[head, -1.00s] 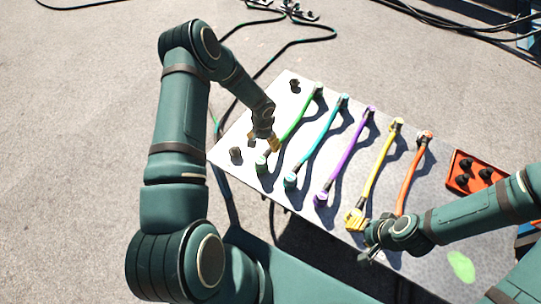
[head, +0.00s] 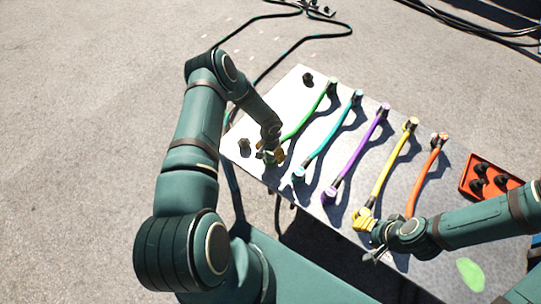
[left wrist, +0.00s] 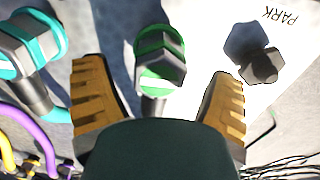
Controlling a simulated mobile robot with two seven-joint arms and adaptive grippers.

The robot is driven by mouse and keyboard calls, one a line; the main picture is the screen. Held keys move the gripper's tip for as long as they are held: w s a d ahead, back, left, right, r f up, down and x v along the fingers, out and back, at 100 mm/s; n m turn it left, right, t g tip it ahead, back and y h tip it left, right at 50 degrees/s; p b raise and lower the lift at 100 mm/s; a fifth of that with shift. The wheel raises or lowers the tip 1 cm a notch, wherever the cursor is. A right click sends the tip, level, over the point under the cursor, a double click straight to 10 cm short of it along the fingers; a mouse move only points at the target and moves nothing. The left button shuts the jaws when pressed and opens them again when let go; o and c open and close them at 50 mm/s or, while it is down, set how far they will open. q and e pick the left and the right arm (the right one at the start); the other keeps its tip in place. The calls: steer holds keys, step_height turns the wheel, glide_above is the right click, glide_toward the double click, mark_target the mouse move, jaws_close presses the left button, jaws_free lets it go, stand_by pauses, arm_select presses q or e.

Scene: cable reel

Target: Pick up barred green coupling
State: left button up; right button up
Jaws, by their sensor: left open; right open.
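In the head view my left gripper (head: 270,154) is over the near end of the green cable (head: 305,122) and mostly hides the coupling. My right gripper (head: 376,246) is at the near edge of the table, close to the yellow coupling (head: 364,219); its fingers are small in view.
Teal (head: 330,138), purple (head: 360,150), yellow (head: 393,165) and orange (head: 425,175) cables lie on the pale table to the right. Dark posts (head: 244,147) stand at its left side. A red tray (head: 490,178) with black pieces sits at the right. The teal coupling (left wrist: 30,45) is close to my left gripper.

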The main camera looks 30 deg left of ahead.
arm_select(q)
steer(key=shift+f, duration=0.85)
steer(key=shift+w, duration=0.1)
steer(key=c, duration=1.4)
steer(key=shift+r, duration=0.1)
